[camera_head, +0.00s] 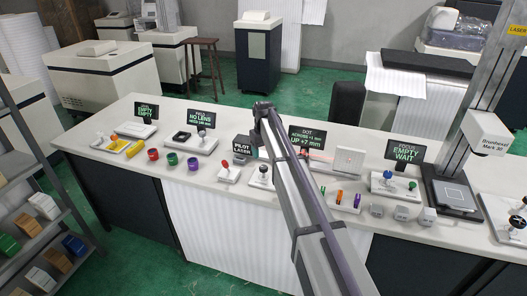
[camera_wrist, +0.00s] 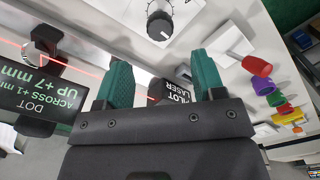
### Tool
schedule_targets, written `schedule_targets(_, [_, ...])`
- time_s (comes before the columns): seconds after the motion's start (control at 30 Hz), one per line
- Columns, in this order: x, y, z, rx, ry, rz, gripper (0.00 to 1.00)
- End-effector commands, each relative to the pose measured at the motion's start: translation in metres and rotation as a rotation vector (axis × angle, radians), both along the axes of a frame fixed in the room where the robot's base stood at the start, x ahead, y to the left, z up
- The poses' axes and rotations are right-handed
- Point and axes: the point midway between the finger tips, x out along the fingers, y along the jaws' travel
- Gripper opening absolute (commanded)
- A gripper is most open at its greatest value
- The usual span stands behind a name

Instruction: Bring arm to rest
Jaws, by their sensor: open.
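My arm (camera_head: 305,210) reaches up from the bottom of the head view and out over the long white bench (camera_head: 225,180). Its far end is bent near the middle of the bench and mostly hides the gripper there. In the wrist view my gripper (camera_wrist: 163,75) shows two teal fingers spread apart, with nothing held between them. Beyond the fingertips is a knob with a dial (camera_wrist: 159,22) on the bench.
Signs, including the DOT sign (camera_head: 307,139) and the FOCUS sign (camera_head: 405,151), stand along the bench. Coloured cups (camera_head: 172,158) lie left of the arm; small grey blocks (camera_head: 401,213) sit near the front edge at right. A marking machine (camera_head: 487,132) stands at right, a shelf (camera_head: 40,215) at left.

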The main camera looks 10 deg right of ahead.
Motion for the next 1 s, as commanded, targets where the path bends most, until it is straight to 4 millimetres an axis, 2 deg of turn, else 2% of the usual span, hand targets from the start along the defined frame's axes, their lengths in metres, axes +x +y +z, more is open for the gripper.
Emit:
schedule_targets(0.03, [0.0,0.0,0.023,0.0,0.0,0.0,0.63])
schedule_targets(0.1, [0.0,0.0,0.031,0.0,0.0,0.0,0.63])
schedule_targets(0.5, [0.0,0.0,0.03,0.0,0.0,-0.023,0.63])
schedule_targets(0.53, [-0.006,0.0,0.03,0.0,0.0,-0.052,0.63])
schedule_targets(0.57, [-0.02,0.0,0.03,0.0,0.0,-0.075,0.63])
schedule_targets(0.67, [-0.09,0.0,0.03,0.0,0.001,-0.148,0.63])
schedule_targets(0.7, [-0.127,0.0,0.03,0.0,0.001,-0.18,0.63])
schedule_targets(0.77, [-0.186,0.0,0.03,-0.001,0.001,-0.226,0.63])
schedule_targets(0.8, [-0.224,0.0,0.03,-0.001,0.001,-0.254,0.63])
schedule_targets(0.9, [-0.308,0.0,0.03,-0.001,0.0,-0.303,0.63])
schedule_targets(1.0, [-0.363,-0.001,0.03,-0.001,0.0,-0.32,0.63])
